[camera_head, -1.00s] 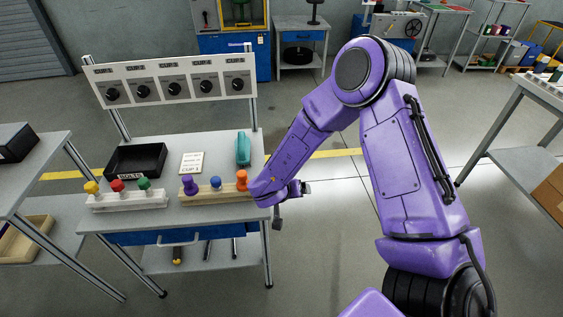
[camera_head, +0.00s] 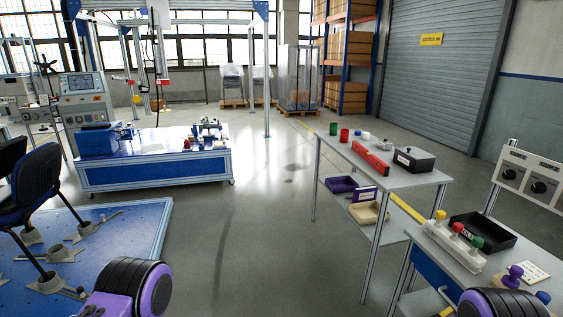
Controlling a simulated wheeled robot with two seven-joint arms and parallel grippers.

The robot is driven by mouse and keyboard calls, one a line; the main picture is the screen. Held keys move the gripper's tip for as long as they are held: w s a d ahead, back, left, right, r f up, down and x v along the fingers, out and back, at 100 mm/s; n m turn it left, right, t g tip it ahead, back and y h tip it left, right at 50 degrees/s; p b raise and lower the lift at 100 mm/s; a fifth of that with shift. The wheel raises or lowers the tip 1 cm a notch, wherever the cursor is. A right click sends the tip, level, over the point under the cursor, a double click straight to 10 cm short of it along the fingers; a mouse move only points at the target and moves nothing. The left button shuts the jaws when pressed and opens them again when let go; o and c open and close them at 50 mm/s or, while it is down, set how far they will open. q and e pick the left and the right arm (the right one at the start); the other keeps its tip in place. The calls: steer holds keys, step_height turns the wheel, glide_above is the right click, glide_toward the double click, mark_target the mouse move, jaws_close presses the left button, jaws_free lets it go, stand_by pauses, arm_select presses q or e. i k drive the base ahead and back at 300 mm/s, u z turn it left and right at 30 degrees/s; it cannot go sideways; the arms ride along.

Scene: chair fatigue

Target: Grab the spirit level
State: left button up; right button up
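A long red bar, which looks like the spirit level (camera_head: 370,159), lies on top of a grey table (camera_head: 411,180) right of centre in the head view. It lies at a slant on the tabletop, and nothing touches it. Neither of my grippers shows in this view. Only rounded purple and black parts of my arms show, at the bottom left and the bottom right, well apart from the red bar.
Beside the bar are a black box (camera_head: 414,160) and red and green cups (camera_head: 334,129). The lower shelf holds a purple bin (camera_head: 341,185). A workbench with colored knobs (camera_head: 457,228) stands front right. A blue platform (camera_head: 140,222) is at left. The middle floor is clear.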

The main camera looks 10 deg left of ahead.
mark_target(379, 165)
steer(key=z, duration=0.3)
steer(key=k, duration=0.25)
steer(key=u, duration=1.3)
steer(key=i, duration=2.2)
steer(key=z, duration=0.5)
steer(key=i, duration=1.1)
steer(key=z, duration=1.45)
steer(key=i, duration=0.8)
steer(key=z, duration=1)
